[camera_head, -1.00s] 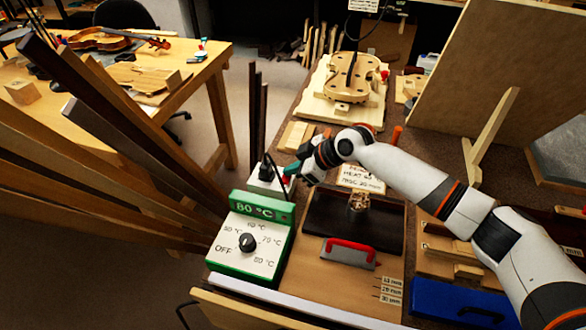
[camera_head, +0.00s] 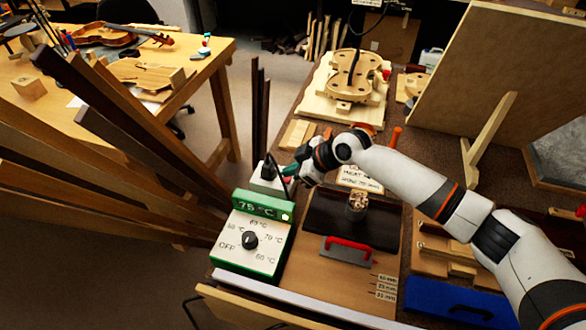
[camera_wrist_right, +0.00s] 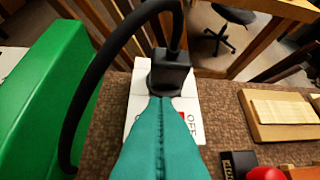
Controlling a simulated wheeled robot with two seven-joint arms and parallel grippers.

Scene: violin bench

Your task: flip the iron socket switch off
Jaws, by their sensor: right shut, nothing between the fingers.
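The iron socket (camera_head: 262,184) is a white box behind the green-and-white temperature controller (camera_head: 225,250). In the right wrist view, the socket (camera_wrist_right: 188,102) has a black plug (camera_wrist_right: 170,75) with a thick black cable. The letters "OFF" and a bit of red, apparently the switch, show on it beside my finger. My right gripper (camera_head: 289,172) is shut and empty at the socket. Its teal fingers (camera_wrist_right: 159,105) reach over the socket's face and hide most of the switch. I cannot tell whether they touch it or which way it is set. My left gripper is not in view.
The controller's display reads 75 °C. A dark tray (camera_head: 325,215) and a red-handled tool (camera_head: 346,251) lie on the bench in front of the arm. Dark wooden strips (camera_head: 110,110) stand at left. A violin body in a form (camera_head: 355,75) lies at the back.

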